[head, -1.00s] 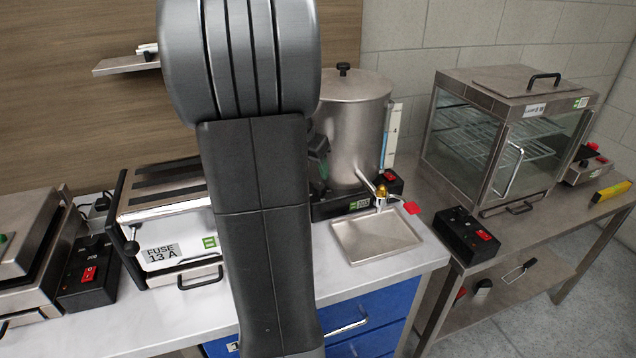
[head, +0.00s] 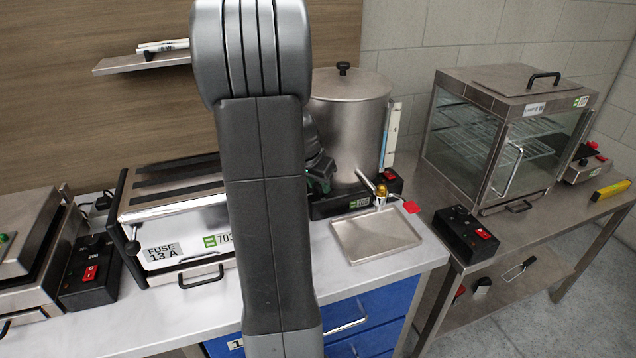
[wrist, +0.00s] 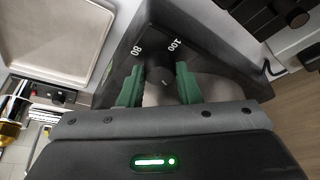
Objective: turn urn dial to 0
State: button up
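The urn (head: 347,115) is a steel cylinder with a black lid knob, on a black base at the back of the white counter. In the wrist view its dark dial (wrist: 160,68) sits on the black base, with the marks 80 and 100 beside it. A small pale line shows near the dial. My gripper (wrist: 160,77) has its two green fingers apart, one on each side of the dial. I cannot make out clear contact. In the head view my gripper (head: 321,177) is beside the urn's base, partly hidden by my arm.
A drip tray (head: 376,243) lies below the urn's brass-coloured tap (head: 381,192). A toaster-like steel appliance (head: 172,220) stands left of my arm. A glass warming cabinet (head: 510,135) stands on the right table. A shelf (head: 140,64) is on the wall.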

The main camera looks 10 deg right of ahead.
jog(key=shift+c, duration=1.2)
jog(key=shift+n, duration=0.3)
jog(key=n, duration=0.2)
jog(key=shift+d+r+n+t+y+p, duration=0.1)
jog(key=shift+d+n+t+y+p, duration=0.05)
jog(key=shift+n+t+y+p, duration=0.2)
jog(key=shift+n+y+p, duration=0.45)
jog(key=shift+n+y, duration=0.1)
jog(key=shift+n, duration=0.6)
jog(key=shift+t, duration=0.25)
jog(key=o, duration=1)
jog(key=shift+c, duration=0.2)
